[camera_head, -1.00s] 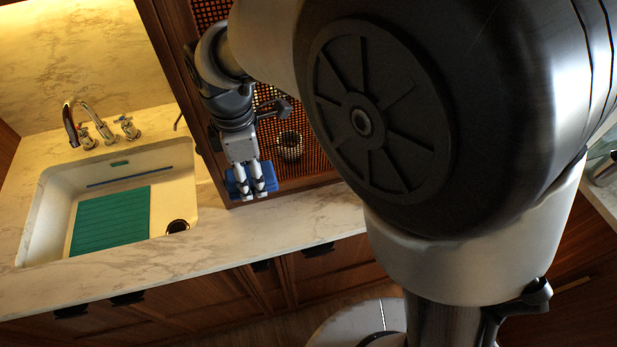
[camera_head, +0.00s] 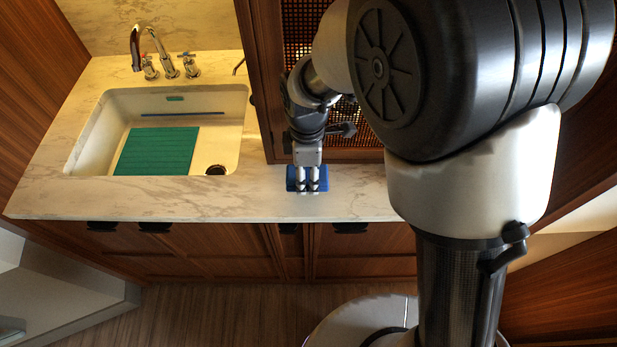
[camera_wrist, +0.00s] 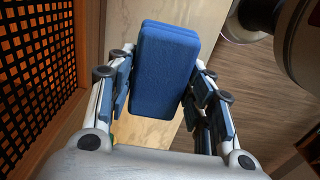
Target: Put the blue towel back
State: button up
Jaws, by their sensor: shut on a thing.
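The blue towel (camera_head: 324,184) is a folded, block-like bundle. In the head view it shows over the marble counter, to the right of the sink, and its height above the counter is hard to tell. My gripper (camera_head: 308,184) points down and is shut on it, with blue showing on both sides of the fingers. In the wrist view the towel (camera_wrist: 165,65) sits between the two fingers of my gripper (camera_wrist: 163,92), its far end sticking out past them.
A wooden cabinet with a lattice front (camera_head: 367,133) stands right behind my gripper; its lattice (camera_wrist: 35,70) fills the left of the wrist view. The sink (camera_head: 100,125) with a green mat (camera_head: 157,151) and a tap (camera_head: 150,50) is to the left. Bare counter (camera_head: 230,200) lies between.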

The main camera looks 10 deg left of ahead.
aim_at(308, 183)
jog(key=shift+f+b, duration=0.55)
jog(key=shift+f, duration=1.45)
jog(key=shift+f, duration=0.2)
jog(key=o, duration=1)
jog(key=shift+o, duration=0.2)
jog(key=shift+r, duration=0.15)
notch_tip(308, 183, up, 12)
jog(key=p, duration=0.3)
